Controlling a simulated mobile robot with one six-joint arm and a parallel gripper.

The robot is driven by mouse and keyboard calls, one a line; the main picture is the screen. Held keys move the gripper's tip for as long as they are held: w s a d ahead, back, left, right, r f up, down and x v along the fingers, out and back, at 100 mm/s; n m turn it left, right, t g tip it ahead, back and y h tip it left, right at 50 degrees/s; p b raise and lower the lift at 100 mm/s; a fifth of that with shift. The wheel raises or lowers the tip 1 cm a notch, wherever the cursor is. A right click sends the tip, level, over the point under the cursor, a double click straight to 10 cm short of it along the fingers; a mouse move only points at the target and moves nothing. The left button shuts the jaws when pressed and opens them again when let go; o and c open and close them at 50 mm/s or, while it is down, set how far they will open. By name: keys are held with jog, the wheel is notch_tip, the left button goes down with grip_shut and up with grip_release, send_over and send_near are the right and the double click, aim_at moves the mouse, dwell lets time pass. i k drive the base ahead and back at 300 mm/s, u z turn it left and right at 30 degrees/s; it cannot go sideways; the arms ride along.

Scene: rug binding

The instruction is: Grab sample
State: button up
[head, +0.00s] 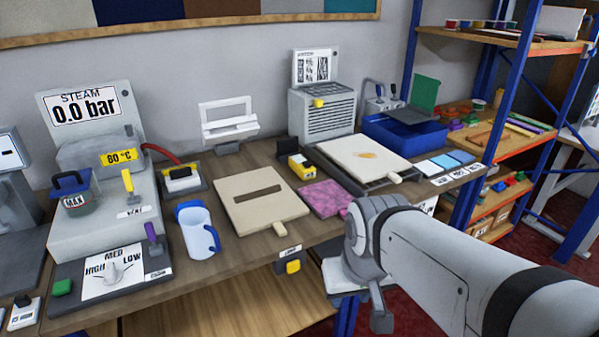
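A pink-purple mottled square, which looks like a rug sample (325,196), lies flat on the bench in the head view. It sits between a beige slotted board with a handle (240,197) and a pale board. No label names it as the sample. My arm reaches in from the right, and its wrist is in front of the bench edge, right of and nearer than the square. Part of my gripper (381,318) shows below the wrist, apart from the square. Its fingers are mostly hidden, so its opening and contents are unclear.
A pale board with an orange stain (364,157) lies right of the square, with blue swatches (446,162) beyond. A white-blue jug (196,232) and a steam unit (95,155) reading 0.0 bar stand left. A blue-framed shelf (470,40) rises at right.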

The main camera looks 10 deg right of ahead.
aim_at(327, 198)
jog(key=i, duration=0.95)
jog(key=z, duration=0.05)
